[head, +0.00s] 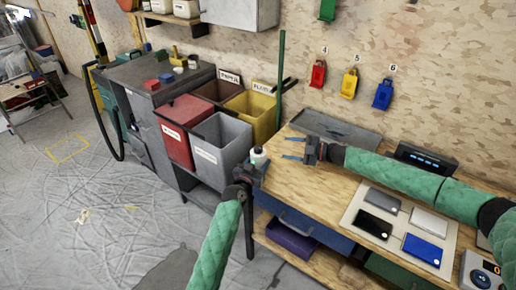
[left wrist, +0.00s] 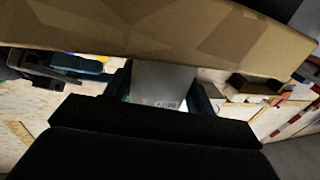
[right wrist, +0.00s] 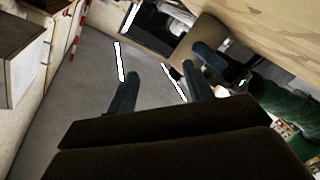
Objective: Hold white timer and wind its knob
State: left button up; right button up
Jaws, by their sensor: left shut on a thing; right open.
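A small white rounded thing with a dark top, which looks like the white timer (head: 258,155), is at the tip of my left gripper (head: 256,166), just in front of the table's left end. My left gripper is shut on it; the arm hides its lower part. In the left wrist view a pale grey surface shows between the fingers (left wrist: 165,85), but I cannot make out the knob. My right gripper (head: 292,149) is open and empty to the right of the timer, over the table, its fingers pointing left toward it. Its spread fingers (right wrist: 162,90) also show in the right wrist view.
The wooden table (head: 285,185) carries a grey tray (head: 335,130), a pale mat (head: 352,212) with flat dark, white and blue items, and a white device with a knob (head: 480,272).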

aim_at(258, 147)
jog(key=a+m+g, duration=0.1)
jog(key=a+m, duration=0.1)
jog(key=a, duration=0.2)
jog(key=s+a+r+m+g+y, duration=0.1)
jog(key=a+m, duration=0.1)
jog(key=a, duration=0.2)
jog(key=s+a+r+m+g, duration=0.1)
jog(key=a+m, duration=0.2)
jog(key=a, duration=0.1)
jog(key=shift+a+y, duration=0.25)
jog(key=shift+y, duration=0.15)
dwell(0.3)
jog(key=c, duration=1)
jog(key=shift+o, duration=0.2)
